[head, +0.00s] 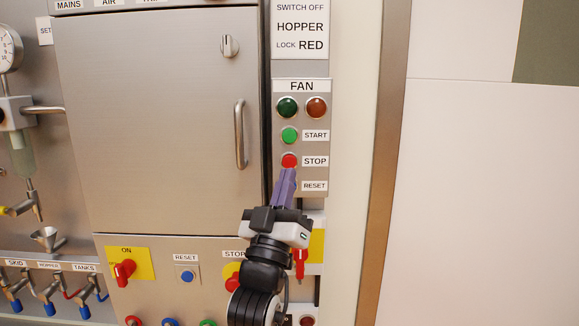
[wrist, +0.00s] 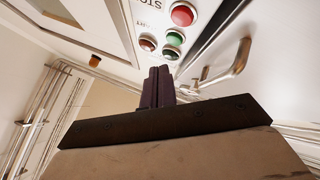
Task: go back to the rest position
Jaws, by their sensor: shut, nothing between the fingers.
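My gripper (head: 288,172) is shut and empty, its two purple fingers pressed together. In the head view its tips are just below the red STOP button (head: 289,160) of the FAN panel and overlap its lower edge. Whether they touch it I cannot tell. In the wrist view the closed fingers (wrist: 160,70) stand below the buttons, and the red button (wrist: 183,14) is up and to the right, apart from the tips in the picture. The RESET control of the FAN panel is hidden behind my gripper.
A steel door with a bar handle (head: 240,134) and a small knob (head: 229,46) is left of the panel. A red switch (head: 124,272) on a yellow plate and a blue reset button (head: 188,277) are lower left. The pale wall (head: 480,200) at right is clear.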

